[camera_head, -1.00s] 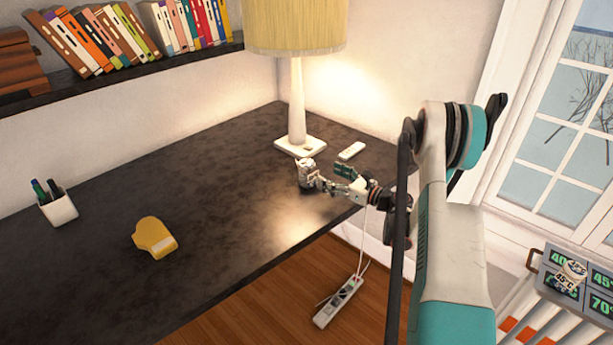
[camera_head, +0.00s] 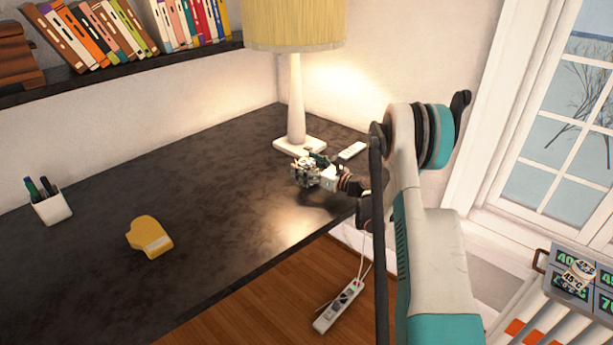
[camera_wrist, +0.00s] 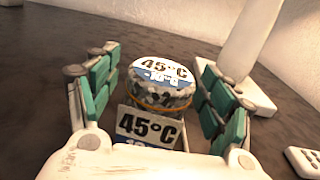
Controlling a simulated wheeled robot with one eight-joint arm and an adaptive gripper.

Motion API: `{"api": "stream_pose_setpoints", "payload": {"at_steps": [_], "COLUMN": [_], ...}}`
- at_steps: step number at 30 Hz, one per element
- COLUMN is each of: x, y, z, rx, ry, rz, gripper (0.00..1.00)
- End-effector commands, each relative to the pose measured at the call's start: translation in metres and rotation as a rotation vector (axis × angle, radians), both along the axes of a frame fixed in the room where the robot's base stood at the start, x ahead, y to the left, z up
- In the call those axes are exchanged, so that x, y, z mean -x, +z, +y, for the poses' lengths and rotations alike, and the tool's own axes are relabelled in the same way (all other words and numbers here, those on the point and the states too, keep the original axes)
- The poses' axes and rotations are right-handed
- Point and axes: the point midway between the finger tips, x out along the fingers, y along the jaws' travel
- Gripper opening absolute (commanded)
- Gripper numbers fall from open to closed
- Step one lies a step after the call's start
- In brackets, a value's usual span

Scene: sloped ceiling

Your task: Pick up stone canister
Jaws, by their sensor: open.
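The stone canister (camera_wrist: 160,92) shows in the wrist view as a short round grey mottled can. Its pale lid and front label read 45°C, and a thin orange band runs under the lid. My gripper (camera_wrist: 160,72) is open, with teal-padded fingers on the left and right of the canister. Small gaps show between the pads and the canister. In the head view my gripper (camera_head: 318,172) is low over the desk, in front of the lamp base, and largely hides the canister.
A lamp (camera_head: 297,105) stands just behind my gripper, with a white remote (camera_head: 351,151) to its right. A yellow object (camera_head: 149,237) and a pen cup (camera_head: 51,207) are on the left of the dark desk (camera_head: 215,190).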

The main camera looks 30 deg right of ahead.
Motion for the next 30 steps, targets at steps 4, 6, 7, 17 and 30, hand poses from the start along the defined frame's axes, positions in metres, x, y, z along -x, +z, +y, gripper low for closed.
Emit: {"api": "stream_pose_setpoints", "payload": {"at_steps": [4, 6, 7, 17, 30], "x": [0.0, 0.0, 0.0, 0.001, 0.001], "y": [0.001, 0.001, 0.001, 0.001, 0.035], "z": [0.0, 0.0, 0.0, 0.0, 0.0], "rx": [0.0, 0.0, 0.0, 0.0, -0.001], "ry": [0.0, 0.0, 0.0, 0.0, 0.0], "rz": [0.0, 0.0, 0.0, -0.001, 0.0], "gripper": [0.7, 0.54, 0.47, 0.11, 0.11]}}
